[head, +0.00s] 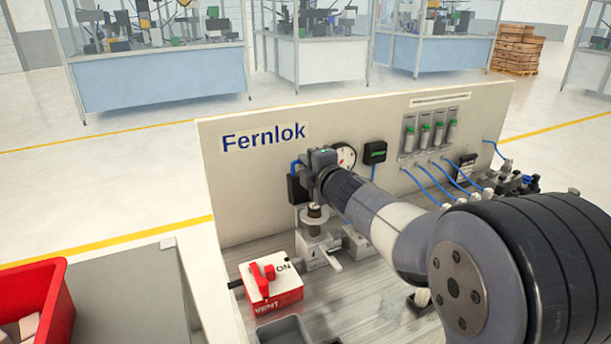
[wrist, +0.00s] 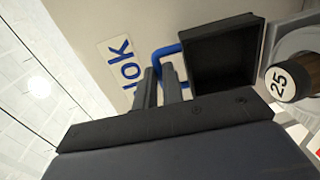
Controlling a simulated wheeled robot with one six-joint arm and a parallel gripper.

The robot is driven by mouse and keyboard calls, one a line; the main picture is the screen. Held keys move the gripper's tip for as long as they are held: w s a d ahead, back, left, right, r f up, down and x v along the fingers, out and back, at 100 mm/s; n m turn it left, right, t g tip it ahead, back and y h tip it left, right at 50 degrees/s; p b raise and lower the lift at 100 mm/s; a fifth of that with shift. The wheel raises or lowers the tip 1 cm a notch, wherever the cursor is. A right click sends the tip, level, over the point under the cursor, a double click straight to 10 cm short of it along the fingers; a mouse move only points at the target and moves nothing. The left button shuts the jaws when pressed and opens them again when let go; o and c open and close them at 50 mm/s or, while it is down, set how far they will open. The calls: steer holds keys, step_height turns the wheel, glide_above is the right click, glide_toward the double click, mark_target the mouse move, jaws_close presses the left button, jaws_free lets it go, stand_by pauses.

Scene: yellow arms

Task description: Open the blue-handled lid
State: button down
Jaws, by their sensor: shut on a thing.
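The lid's blue handle (wrist: 168,49) is a bent bar on the left side of a black square box (wrist: 222,62) on the panel. In the head view the dark box (head: 296,190) and a bit of blue handle (head: 294,165) show just left of my gripper (head: 306,165). In the wrist view the two narrow fingers of my gripper (wrist: 162,85) are close together on the handle, hiding part of it. The gripper is shut on the handle. The box's face looks dark and recessed; I cannot tell how far the lid stands from closed.
A brown knob marked 25 (wrist: 287,80) stands close to the box. A red-and-white VENT box with a red switch (head: 264,279) sits on the bench below. A gauge (head: 345,157) and a black module (head: 375,152) are right of my gripper. A red bin (head: 55,312) is at left.

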steer(key=b, duration=0.2)
steer(key=shift+s+d+f+t+b, duration=0.15)
steer(key=shift+s+f+t+b, duration=0.15)
steer(key=shift+t+b, duration=0.1)
steer(key=shift+s+r+b, duration=0.1)
steer(key=shift+r+b, duration=0.05)
steer(key=shift+b, duration=0.2)
steer(key=shift+r, duration=0.1)
steer(key=c, duration=1.8)
jaws_free()
steer(key=f+v, duration=0.1)
steer(key=v, duration=1)
steer(key=shift+r+p, duration=0.3)
steer(key=shift+p, duration=0.05)
